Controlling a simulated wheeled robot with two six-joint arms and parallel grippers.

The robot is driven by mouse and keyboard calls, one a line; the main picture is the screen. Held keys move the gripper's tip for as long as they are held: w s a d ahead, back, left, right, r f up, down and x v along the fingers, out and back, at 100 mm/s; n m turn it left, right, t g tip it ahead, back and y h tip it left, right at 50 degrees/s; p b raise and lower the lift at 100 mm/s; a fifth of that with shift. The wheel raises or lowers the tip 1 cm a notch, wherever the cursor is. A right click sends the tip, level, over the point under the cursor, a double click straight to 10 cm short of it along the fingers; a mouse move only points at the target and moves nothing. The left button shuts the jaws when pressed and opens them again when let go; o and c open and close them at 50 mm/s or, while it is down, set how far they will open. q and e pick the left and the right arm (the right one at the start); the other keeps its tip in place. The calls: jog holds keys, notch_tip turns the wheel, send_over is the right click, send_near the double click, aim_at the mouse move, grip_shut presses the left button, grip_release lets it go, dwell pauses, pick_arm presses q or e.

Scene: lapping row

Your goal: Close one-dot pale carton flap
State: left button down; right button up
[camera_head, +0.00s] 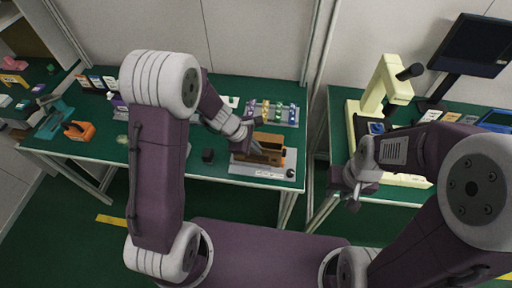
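I cannot make out a pale carton with one dot or its flap in the head view. My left gripper (246,138) reaches down at the left end of an orange-brown block-like item (268,146) on a grey plate (250,171) on the left bench. Whether its fingers touch that item, and how far apart they are, is too small to tell. My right gripper (352,192) hangs in front of the right bench, apart from anything I can see. Its finger opening is unclear.
The left green bench (190,163) carries an orange tool (79,130), a small black cube (208,155) and a rack of colourful pieces (272,112). On the right bench stand a cream microscope-like device (385,85) and a dark monitor (471,45). A gap separates the benches.

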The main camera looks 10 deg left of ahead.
pick_arm(q)
jog(key=r+g+p, duration=0.1)
jog(key=p, duration=0.7)
jog(key=shift+w+r, duration=0.15)
jog(key=shift+r, duration=0.2)
jog(key=g+p, duration=0.1)
jog(key=p, duration=0.2)
jog(key=g+p, duration=0.1)
jog(key=p, duration=0.3)
jog(key=shift+w+f+n, duration=0.2)
jog(key=shift+w+n, duration=0.1)
jog(key=shift+w, duration=0.1)
jog(key=shift+w+f+g+p, duration=0.1)
jog(key=shift+f+g+p, duration=0.15)
jog(key=shift+g+p, duration=0.15)
jog(key=g+b, duration=0.1)
jog(key=b, duration=0.1)
jog(key=w+f+g+b, duration=0.1)
jog(key=g+b, duration=0.1)
jog(key=shift+n, duration=0.4)
jog(key=shift+r, duration=0.1)
jog(key=c, duration=1.6)
grip_release()
jog(key=shift+c, duration=0.2)
